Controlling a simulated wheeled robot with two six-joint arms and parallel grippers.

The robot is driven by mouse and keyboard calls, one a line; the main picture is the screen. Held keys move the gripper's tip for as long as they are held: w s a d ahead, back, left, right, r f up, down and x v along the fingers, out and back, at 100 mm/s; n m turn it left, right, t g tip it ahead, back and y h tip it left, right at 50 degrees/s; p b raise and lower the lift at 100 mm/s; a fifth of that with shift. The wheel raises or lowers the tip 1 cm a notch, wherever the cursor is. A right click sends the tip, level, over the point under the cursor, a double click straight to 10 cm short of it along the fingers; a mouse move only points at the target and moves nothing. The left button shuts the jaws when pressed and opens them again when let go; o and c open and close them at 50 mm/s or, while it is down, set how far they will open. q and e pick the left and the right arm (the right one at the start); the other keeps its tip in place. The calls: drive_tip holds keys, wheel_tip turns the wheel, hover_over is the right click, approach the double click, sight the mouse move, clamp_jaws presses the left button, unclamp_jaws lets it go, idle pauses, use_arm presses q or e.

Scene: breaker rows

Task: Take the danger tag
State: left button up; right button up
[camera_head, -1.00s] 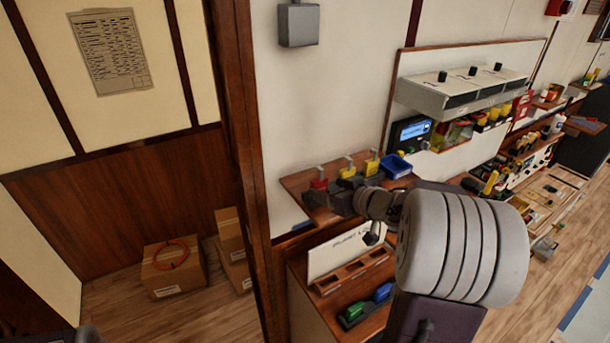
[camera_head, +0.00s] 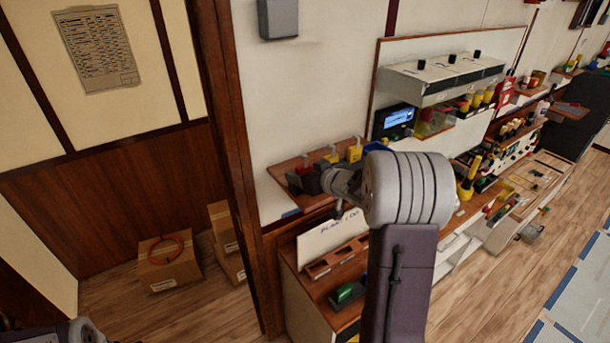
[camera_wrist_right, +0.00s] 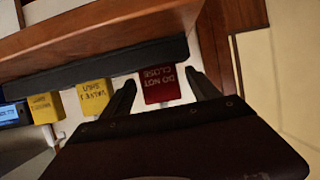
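The danger tag (camera_wrist_right: 160,86) is a red block lettered "DO NOT CLOSE", upside down in the right wrist view. It hangs below a dark rail (camera_wrist_right: 100,62). My right gripper (camera_wrist_right: 162,90) is open, with one finger on each side of the tag and a gap showing at both sides. In the head view the right gripper (camera_head: 307,182) is at the small wall shelf (camera_head: 283,172), where it and its wrist partly hide the red tag. My left gripper is not in view; only a piece of my left arm shows at the bottom left.
Two yellow tags (camera_wrist_right: 94,97) (camera_wrist_right: 46,107) hang along the same rail beside the red one. A blue bin (camera_head: 376,148) sits behind my right arm. A wooden post (camera_head: 222,130) stands left of the shelf. A cabinet with a sign (camera_head: 330,238) is below.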

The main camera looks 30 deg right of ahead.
drive_tip(key=shift+w+f, duration=0.1)
drive_tip(key=shift+w, duration=0.15)
drive_tip(key=c, duration=1.3)
drive_tip(key=shift+s, duration=0.15)
